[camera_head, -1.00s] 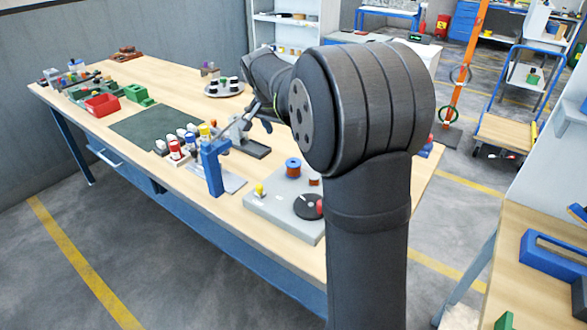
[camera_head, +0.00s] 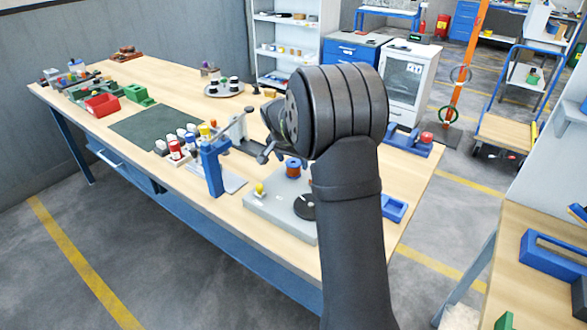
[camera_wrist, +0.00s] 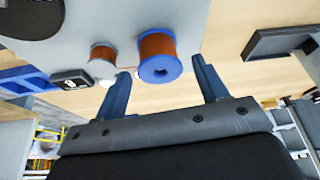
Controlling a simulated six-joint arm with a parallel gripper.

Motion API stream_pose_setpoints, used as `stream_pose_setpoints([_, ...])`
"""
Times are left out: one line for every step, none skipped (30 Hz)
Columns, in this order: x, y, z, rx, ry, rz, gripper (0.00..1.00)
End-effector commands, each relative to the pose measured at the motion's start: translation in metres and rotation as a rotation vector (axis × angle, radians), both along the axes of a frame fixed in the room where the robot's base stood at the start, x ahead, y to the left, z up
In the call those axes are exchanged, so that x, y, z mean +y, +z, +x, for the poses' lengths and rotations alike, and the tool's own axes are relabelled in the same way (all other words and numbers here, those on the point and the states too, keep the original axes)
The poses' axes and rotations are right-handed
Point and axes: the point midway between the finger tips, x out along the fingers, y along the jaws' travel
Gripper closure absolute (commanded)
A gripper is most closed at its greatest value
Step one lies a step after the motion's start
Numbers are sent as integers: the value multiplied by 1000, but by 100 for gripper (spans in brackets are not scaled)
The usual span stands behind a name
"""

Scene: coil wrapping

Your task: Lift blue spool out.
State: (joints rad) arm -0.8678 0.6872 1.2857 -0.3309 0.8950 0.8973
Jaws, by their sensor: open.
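The blue spool (camera_head: 293,163), wound with copper-coloured wire, stands on a grey base plate (camera_head: 270,214). It also shows in the wrist view (camera_wrist: 161,68), its blue flange and central hole facing the camera. My gripper (camera_wrist: 161,66) is open, one finger on each side of the spool in that picture. I see gaps between both fingers and the spool, and nothing is held. In the head view my gripper (camera_head: 268,146) is partly hidden by my wrist, just left of the spool and above the table.
A smaller copper spool with a pale flange (camera_wrist: 102,54) stands close beside the blue one. A black disc (camera_head: 304,207) and a yellow-topped peg (camera_head: 259,189) are on the plate. A blue clamp stand (camera_head: 213,166) rises to the left. A blue tray (camera_head: 393,208) lies right.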

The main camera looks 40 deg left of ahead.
Motion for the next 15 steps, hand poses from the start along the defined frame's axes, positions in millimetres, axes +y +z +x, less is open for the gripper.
stream_pose_setpoints([0, -9, 3, 3, -1, -3, 34])
stream_pose_setpoints([0, -13, 5, 2, -1, -2, 34])
stream_pose_setpoints([1, -18, 7, 1, 1, -1, 34])
stream_pose_setpoints([1, -21, 8, 1, 1, -1, 34])
stream_pose_setpoints([1, -23, 9, 0, 1, -1, 34])
stream_pose_setpoints([1, -24, 10, 0, 0, 0, 34])
stream_pose_setpoints([1, -24, 10, -1, 0, 1, 34])
stream_pose_setpoints([1, -24, 10, -1, 0, 1, 34])
stream_pose_setpoints([1, -24, 10, -1, 0, 1, 34])
stream_pose_setpoints([1, -24, 10, -1, 0, 1, 34])
stream_pose_setpoints([1, -24, 10, -1, 0, 1, 34])
stream_pose_setpoints([1, -24, 10, -1, 0, 1, 38])
stream_pose_setpoints([1, -24, 10, -1, 0, 1, 43])
stream_pose_setpoints([1, -24, 10, -1, 0, 1, 49])
stream_pose_setpoints([1, -24, 10, -1, 0, 1, 57])
